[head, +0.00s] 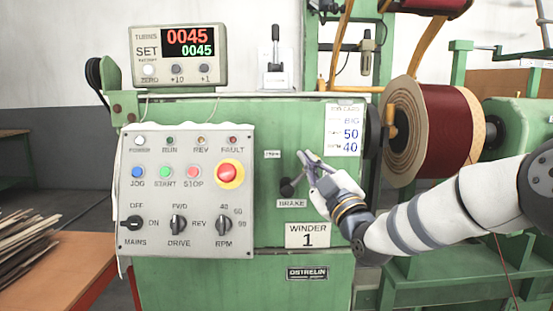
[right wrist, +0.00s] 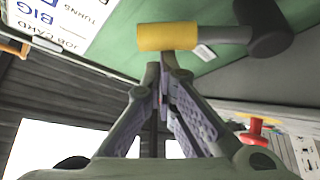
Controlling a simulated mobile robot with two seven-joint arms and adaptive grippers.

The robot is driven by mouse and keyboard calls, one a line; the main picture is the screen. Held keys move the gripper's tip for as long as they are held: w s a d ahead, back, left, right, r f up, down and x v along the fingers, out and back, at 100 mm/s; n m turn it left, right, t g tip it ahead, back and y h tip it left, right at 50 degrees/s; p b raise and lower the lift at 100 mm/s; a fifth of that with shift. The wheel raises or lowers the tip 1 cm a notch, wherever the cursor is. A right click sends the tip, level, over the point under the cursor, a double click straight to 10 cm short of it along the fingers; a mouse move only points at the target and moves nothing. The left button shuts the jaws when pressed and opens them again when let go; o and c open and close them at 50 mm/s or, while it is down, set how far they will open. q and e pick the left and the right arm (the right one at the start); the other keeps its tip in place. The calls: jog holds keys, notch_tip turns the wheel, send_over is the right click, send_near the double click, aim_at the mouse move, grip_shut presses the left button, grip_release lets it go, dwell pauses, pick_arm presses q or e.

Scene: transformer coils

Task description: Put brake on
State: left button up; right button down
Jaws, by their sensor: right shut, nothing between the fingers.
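The brake lever's black hub (head: 287,187) sits on the green front of the winder, just above the BRAKE label (head: 291,203). In the right wrist view the lever shows a yellow grip (right wrist: 168,37) on a grey shaft, with its dark hub (right wrist: 270,32) at the right. In the head view my right gripper hides most of the lever. My right gripper (head: 304,156) is shut and empty in front of the lever. In the right wrist view its closed fingertips (right wrist: 162,66) are right beside the yellow grip; I cannot tell whether they touch. My left gripper is not in view.
A control panel (head: 187,240) with a red emergency button (head: 229,173) stands left of the lever. A small label (head: 272,154) and a job card (head: 344,130) are above. The red coil (head: 448,122) is on the right, behind my right arm.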

jog(key=shift+d+f+m+t+h, duration=0.45)
jog(key=shift+m+h, duration=0.15)
jog(key=shift+m, duration=0.45)
jog(key=shift+d+f+m+t+h, duration=0.4)
jog(key=shift+m+h, duration=0.2)
jog(key=shift+m, duration=0.45)
jog(key=shift+d, duration=0.1)
